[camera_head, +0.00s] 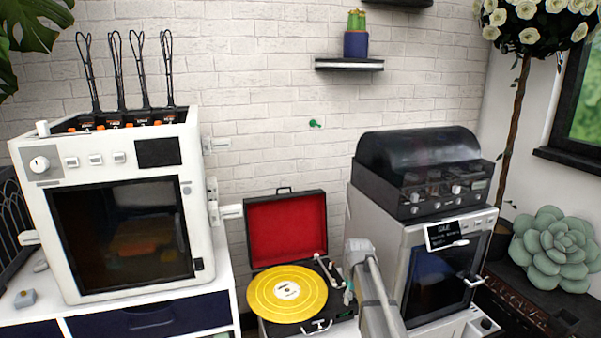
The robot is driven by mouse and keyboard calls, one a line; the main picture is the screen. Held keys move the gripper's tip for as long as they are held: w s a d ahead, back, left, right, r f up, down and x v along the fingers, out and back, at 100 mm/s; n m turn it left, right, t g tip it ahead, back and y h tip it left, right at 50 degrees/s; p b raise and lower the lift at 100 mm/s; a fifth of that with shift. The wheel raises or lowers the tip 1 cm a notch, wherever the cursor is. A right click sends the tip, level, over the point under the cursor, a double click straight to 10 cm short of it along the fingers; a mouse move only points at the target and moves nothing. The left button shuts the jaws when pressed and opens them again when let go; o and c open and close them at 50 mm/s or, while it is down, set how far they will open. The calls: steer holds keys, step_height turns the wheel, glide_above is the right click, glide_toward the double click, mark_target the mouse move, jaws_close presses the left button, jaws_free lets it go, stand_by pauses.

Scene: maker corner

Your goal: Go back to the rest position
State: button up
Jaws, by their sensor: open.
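My arm shows in the head view as a pale grey link that rises from the bottom edge, right of the record player (287,230). My gripper cannot be made out in this view, so its fingers and anything between them are out of sight. The record player's lid is open with a red lining, and a yellow record (262,293) lies on it. The arm link overlaps the space between the record player and the white oven-like machine (403,240) on the right.
A white 3D printer (122,220) stands on a white cabinet (215,271) at left. A dark-lidded turntable (420,165) sits on the right machine. A wall shelf (349,64) holds a potted cactus (356,42). A succulent (556,248) and a flowering tree (521,90) are at right.

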steer(key=s+f+m+b, duration=0.2)
steer(key=s+f+b, duration=0.25)
steer(key=s, duration=0.75)
steer(key=s+f+m+b, duration=0.1)
steer(key=s+f+b, duration=0.35)
steer(key=s, duration=0.75)
step_height(320, 180, up, 31)
steer(key=p, duration=3.1)
steer(key=shift+f, duration=0.15)
steer(key=shift+w, duration=0.1)
